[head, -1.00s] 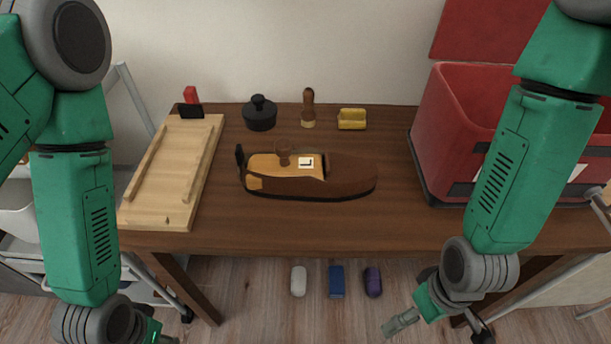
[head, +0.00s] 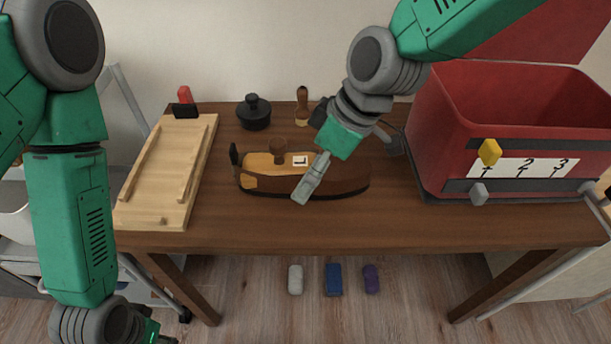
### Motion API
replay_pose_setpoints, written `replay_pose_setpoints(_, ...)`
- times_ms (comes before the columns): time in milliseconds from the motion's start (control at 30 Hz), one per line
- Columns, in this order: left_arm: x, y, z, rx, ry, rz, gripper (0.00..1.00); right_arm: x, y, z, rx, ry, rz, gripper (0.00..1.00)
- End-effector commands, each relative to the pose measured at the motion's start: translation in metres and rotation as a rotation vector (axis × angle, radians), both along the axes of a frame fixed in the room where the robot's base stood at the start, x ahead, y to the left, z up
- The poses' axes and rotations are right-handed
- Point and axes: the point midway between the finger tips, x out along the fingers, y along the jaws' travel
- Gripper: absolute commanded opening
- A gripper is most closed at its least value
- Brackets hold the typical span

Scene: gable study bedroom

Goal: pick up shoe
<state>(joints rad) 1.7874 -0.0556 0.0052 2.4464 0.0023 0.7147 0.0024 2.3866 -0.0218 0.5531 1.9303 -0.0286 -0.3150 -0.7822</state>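A brown shoe (head: 345,178) with a tan inner part, a wooden knob and a small white marked label lies lengthwise on the wooden table, its toe to the right. My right gripper (head: 349,173) is over the toe half of the shoe, with its fingers spread apart. One long grey finger crosses in front of the shoe and hides part of it. The other finger is behind, toward the red box. I cannot tell whether a finger touches the shoe. My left gripper (head: 155,337) is low at the left, mostly cut off by the bottom edge.
A wooden board (head: 166,172) lies left of the shoe. A black knobbed pot (head: 254,114) and a brush (head: 302,106) stand behind. A red box (head: 500,140) numbered 1, 2, 3 stands at right. The table's front strip (head: 270,228) is clear.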

Motion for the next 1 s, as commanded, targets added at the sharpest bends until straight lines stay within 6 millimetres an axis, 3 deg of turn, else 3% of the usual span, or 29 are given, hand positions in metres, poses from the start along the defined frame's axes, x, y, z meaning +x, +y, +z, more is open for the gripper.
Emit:
replay_pose_setpoints(300, 0.0, 0.0, 0.0, 0.0, -0.001, 0.0, 0.4, 0.045, -0.036, 0.016, -0.274, -0.021, 0.303, 1.0)
replay_pose_setpoints(500, 0.0, 0.0, 0.0, 0.0, -0.001, 0.0, 0.4, 0.063, -0.057, 0.022, -0.394, -0.023, 0.374, 1.0)
replay_pose_setpoints(833, 0.0, 0.0, 0.0, 0.0, -0.001, 0.0, 0.4, 0.064, -0.059, -0.028, -0.408, -0.021, 0.381, 1.0)
replay_pose_setpoints(1000, 0.0, 0.0, 0.0, 0.0, -0.001, 0.0, 0.4, 0.064, -0.059, -0.041, -0.407, -0.025, 0.38, 1.0)
